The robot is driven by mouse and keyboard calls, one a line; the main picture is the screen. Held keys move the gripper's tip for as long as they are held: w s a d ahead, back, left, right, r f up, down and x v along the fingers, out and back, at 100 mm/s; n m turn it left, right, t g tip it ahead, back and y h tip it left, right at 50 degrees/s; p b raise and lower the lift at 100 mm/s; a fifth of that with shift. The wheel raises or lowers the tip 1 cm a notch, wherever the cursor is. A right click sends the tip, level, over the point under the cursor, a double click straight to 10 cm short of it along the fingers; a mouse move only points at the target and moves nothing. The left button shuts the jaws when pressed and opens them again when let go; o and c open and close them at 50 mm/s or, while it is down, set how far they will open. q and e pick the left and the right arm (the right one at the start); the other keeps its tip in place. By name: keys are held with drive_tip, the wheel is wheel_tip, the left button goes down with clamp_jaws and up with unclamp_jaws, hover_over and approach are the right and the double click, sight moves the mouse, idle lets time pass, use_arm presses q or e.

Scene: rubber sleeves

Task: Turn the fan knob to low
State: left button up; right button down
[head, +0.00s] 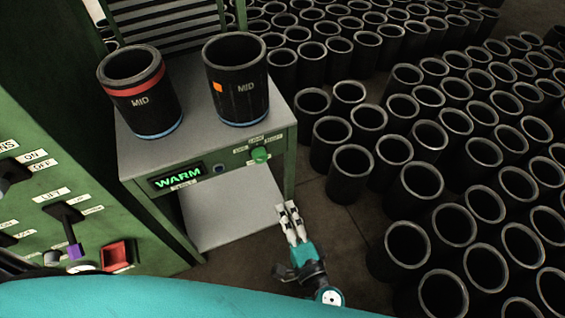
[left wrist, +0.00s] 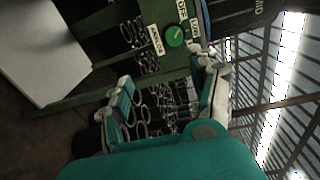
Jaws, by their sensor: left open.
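The green fan knob (head: 260,154) is on the front panel of the green cabinet (head: 225,158), right of a lit display (head: 177,175) reading WARM. Small white labels surround the knob; its pointer setting is too small to tell. In the left wrist view the knob (left wrist: 175,36) shows at top centre, with labels including OFF and LOW. My left gripper (head: 289,210) is open and empty, below and slightly right of the knob in the head view, apart from it. Its two fingers (left wrist: 170,74) frame a gap below the knob in the left wrist view. My right gripper is not in view.
Two black sleeves marked MID, one red-banded (head: 140,105) and one with an orange patch (head: 238,98), stand on the cabinet top. Many black sleeves (head: 350,172) crowd the floor at right. A green panel with levers (head: 75,215) stands at left. A grey lower shelf (head: 235,222) juts out.

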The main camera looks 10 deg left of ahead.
use_arm(q)
drive_tip(key=r, duration=0.2)
drive_tip(key=p, duration=0.3)
approach(262, 160)
drive_tip(key=shift+n+t+y, duration=0.3)
drive_tip(key=x, duration=0.8)
drive_tip(key=shift+w+a+f, duration=0.15)
drive_tip(key=shift+w+f, duration=0.1)
drive_tip(key=shift+w+a+f, duration=0.1)
drive_tip(key=shift+w+a, duration=0.2)
drive_tip(key=shift+w, duration=0.15)
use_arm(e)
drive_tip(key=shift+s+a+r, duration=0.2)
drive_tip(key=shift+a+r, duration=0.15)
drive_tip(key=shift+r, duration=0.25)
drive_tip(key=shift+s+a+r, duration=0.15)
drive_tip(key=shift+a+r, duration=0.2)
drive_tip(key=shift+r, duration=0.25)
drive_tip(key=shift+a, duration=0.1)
use_arm(q)
drive_tip(key=c, duration=1.2)
drive_tip(key=shift+o, duration=0.2)
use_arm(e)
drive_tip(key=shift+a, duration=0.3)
